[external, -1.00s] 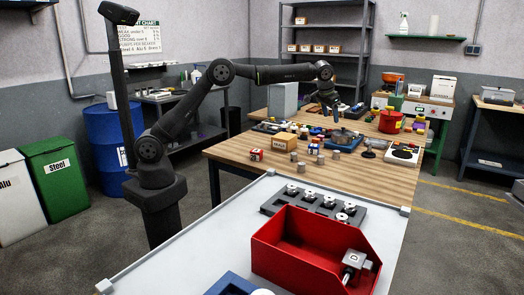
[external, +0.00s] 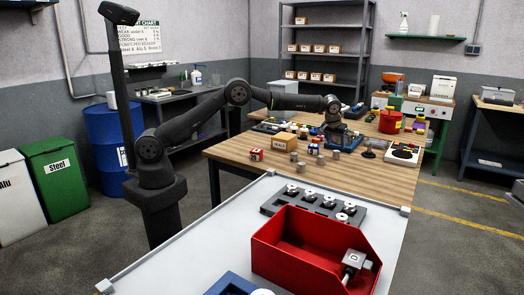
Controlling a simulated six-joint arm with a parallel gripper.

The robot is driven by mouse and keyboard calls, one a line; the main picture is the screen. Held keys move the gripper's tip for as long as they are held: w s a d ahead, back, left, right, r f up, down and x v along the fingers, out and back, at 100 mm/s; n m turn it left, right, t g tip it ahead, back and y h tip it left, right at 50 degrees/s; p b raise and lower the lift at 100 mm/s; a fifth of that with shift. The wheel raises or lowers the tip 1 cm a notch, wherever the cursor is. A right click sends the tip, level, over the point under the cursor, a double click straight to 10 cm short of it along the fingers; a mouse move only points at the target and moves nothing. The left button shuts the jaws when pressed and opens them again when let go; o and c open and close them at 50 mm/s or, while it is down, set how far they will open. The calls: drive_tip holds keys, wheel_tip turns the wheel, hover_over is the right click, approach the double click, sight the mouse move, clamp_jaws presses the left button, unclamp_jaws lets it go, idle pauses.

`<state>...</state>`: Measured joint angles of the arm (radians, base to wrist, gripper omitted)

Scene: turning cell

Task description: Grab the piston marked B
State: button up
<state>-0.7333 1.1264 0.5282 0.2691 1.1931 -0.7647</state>
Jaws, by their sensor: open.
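A piston-like metal part (external: 354,259) with a block marked D lies in the red bin (external: 290,265). Several round metal parts with pale tops (external: 309,195) stand in the dark grey rack (external: 280,203) behind the bin. Small metal cylinders (external: 301,168) stand on the wooden table (external: 235,149). I cannot read a B on any of them at this size. My gripper (external: 338,139) points down over the middle of the wooden table, beyond the cylinders and among small items. It is open; I see nothing held. My wrist hides part of what lies behind it.
A cardboard-coloured box (external: 284,141) and a red-and-white box (external: 256,155) stand on the wooden table. A red can (external: 390,121) and a white device (external: 402,154) stand to the right. A blue fixture (external: 232,285) sits at the front edge. The white tabletop's left part is clear.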

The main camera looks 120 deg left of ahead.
sight(336, 151)
drive_tip(key=x, duration=0.3)
drive_tip(key=d+x, duration=0.1)
drive_tip(key=x, duration=0.1)
drive_tip(key=shift+f, duration=0.25)
drive_tip(key=shift+a+f, duration=0.3)
drive_tip(key=shift+f, duration=0.15)
drive_tip(key=shift+c, duration=0.5)
drive_tip(key=c, duration=1)
